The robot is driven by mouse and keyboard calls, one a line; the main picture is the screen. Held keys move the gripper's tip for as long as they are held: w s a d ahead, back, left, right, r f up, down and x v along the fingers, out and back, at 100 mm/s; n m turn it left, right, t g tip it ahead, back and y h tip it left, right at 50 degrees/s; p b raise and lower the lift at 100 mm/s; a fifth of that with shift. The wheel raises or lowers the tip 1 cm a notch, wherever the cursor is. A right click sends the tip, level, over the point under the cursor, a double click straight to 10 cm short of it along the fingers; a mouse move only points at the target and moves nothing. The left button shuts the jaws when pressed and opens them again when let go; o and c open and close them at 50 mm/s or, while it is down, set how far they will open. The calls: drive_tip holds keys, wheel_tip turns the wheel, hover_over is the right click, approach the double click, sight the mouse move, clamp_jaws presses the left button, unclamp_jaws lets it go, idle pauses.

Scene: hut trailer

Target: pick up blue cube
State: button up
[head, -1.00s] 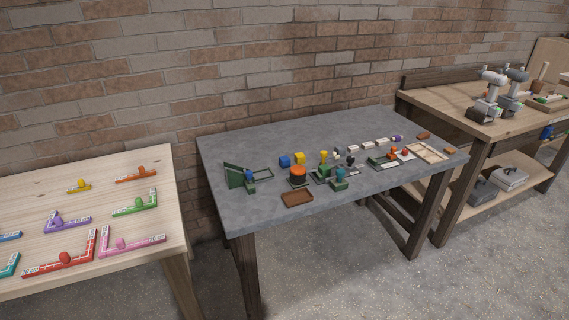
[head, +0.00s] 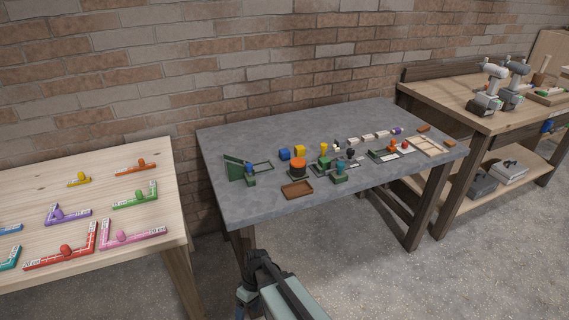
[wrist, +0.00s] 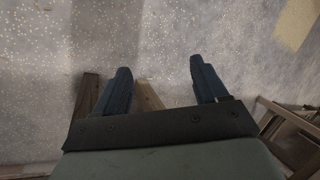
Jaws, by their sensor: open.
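The blue cube (head: 285,154) sits on the grey table, toward its back left, just left of a yellow cube (head: 300,151). My gripper (wrist: 159,82) is open and empty in the wrist view, its two dark blue fingers spread apart over the floor. In the head view my arm shows at the bottom, in front of the grey table's front edge and lower than its top. The blue cube is not in the wrist view.
The grey table (head: 240,205) also holds an orange-topped dark cylinder (head: 298,168), a brown tray (head: 297,190), a green angled holder (head: 234,168) and several small parts. A wooden table (head: 30,190) stands left, a workbench (head: 480,118) with drills right.

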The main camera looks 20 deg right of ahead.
drive_tip(key=w+a+r+n+t+y, duration=0.1)
drive_tip(key=w+a+r+n, duration=0.2)
drive_tip(key=w+r, duration=0.55)
drive_tip(key=w+a+r+n+t+y, duration=0.25)
drive_tip(key=w+r, duration=0.25)
drive_tip(key=r, duration=0.6)
wheel_tip(320, 180, up, 20)
drive_tip(key=n+h, duration=0.7)
hover_over(284, 151)
drive_tip(key=f, duration=0.7)
drive_tip(key=shift+w+f, duration=0.2)
drive_tip(key=shift+f, duration=0.2)
drive_tip(key=shift+s+d+f, duration=0.1)
drive_tip(key=shift+d+f, duration=0.05)
drive_tip(key=shift+f, duration=2.55)
